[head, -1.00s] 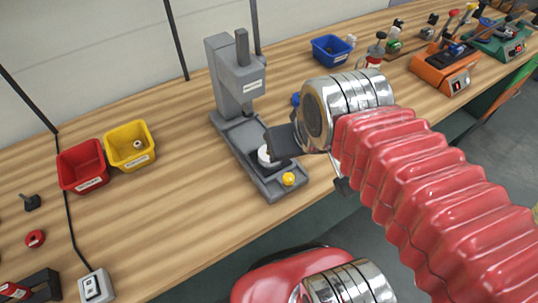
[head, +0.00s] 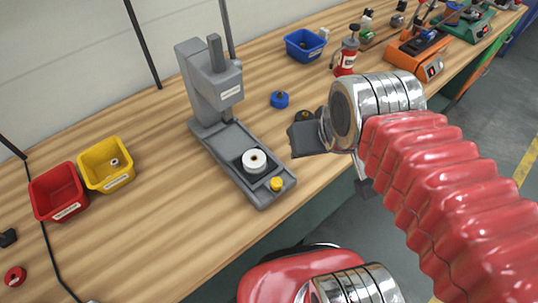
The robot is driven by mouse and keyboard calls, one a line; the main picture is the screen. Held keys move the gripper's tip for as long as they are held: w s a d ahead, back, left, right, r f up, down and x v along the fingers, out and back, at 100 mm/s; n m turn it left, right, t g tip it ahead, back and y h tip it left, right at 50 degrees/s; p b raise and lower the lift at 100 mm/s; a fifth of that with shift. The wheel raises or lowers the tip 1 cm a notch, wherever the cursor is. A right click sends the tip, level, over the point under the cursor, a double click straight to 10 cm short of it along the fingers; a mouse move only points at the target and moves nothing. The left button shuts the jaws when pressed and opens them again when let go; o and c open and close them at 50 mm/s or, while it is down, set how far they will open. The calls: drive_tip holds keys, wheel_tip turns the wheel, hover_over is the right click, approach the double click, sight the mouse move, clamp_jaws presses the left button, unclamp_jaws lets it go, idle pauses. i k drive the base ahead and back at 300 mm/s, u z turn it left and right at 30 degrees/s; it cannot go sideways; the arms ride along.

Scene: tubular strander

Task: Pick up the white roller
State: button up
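A yellow knob (head: 277,184) is at the press's front end. A blue roller (head: 279,99) and a dark roller (head: 304,115) lie behind my gripper. Red (head: 58,191) and yellow (head: 107,164) bins stand left, a blue bin (head: 305,45) behind. Bare wood lies left of the press.

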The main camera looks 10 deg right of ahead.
sight(257, 166)
drive_tip(key=z, duration=0.2)
drive_tip(key=k, duration=1.45)
drive_tip(key=u, duration=1.05)
drive_tip(key=i, duration=1)
drive_tip(key=u, duration=0.05)
